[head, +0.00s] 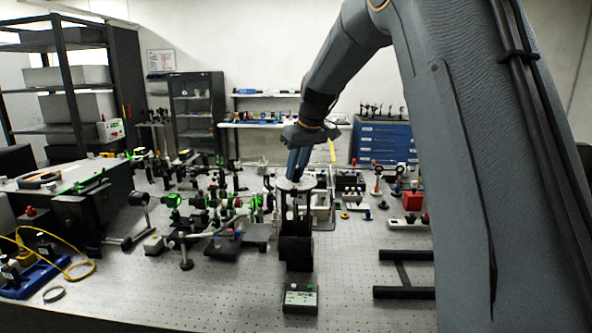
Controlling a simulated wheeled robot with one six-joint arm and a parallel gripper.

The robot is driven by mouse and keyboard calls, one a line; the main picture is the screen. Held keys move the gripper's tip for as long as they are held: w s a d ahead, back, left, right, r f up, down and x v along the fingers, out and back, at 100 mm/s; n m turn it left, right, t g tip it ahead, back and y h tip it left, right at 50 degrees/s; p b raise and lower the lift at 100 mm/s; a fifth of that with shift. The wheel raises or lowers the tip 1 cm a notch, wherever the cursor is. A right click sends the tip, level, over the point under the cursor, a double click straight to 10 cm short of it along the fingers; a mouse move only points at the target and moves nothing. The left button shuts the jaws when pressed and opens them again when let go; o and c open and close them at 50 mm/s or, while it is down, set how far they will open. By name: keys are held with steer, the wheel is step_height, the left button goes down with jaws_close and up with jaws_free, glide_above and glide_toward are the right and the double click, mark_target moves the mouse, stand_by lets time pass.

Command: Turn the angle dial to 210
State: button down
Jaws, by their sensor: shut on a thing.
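The angle dial (284,185) is a pale round disc lying flat on top of a black upright stand (296,250) near the middle of the bench. My gripper (298,176) reaches down onto the dial from above. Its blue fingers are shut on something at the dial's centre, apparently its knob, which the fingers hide. A small dark box with a pale display (300,298) sits at the foot of the stand. The figures on the display are too small to read for certain, and the dial's marks cannot be read.
The perforated bench top (200,290) is crowded with optical mounts left of and behind the stand. A black frame (405,272) lies to the right, with a red block (413,201) beyond it. A yellow cable (78,266) lies far left. Bare bench shows either side of the display box.

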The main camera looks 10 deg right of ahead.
steer(key=m+h, duration=0.1)
steer(key=m, duration=0.2)
steer(key=shift+a, duration=0.1)
steer(key=m+h, duration=0.1)
steer(key=m, duration=0.2)
steer(key=shift+m+h, duration=0.4)
steer(key=m+h+b, duration=0.1)
steer(key=m, duration=0.2)
steer(key=shift+m+b, duration=0.3)
steer(key=m+b, duration=0.1)
steer(key=m, duration=0.1)
steer(key=m+g+h, duration=0.1)
steer(key=m, duration=0.1)
steer(key=shift+w+m+h+b, duration=0.1)
steer(key=shift+m+h+b, duration=0.2)
steer(key=shift+b, duration=0.05)
steer(key=m+g, duration=0.1)
steer(key=m, duration=0.2)
steer(key=shift+m+g+h+b, duration=0.3)
steer(key=shift+g+h, duration=0.1)
steer(key=m+g, duration=0.1)
steer(key=m, duration=0.2)
steer(key=shift+m, duration=0.3)
steer(key=m+g, duration=0.1)
steer(key=m, duration=0.2)
steer(key=m+g+p, duration=0.1)
steer(key=m, duration=0.2)
steer(key=shift+g+y, duration=0.3)
steer(key=shift+m, duration=0.4)
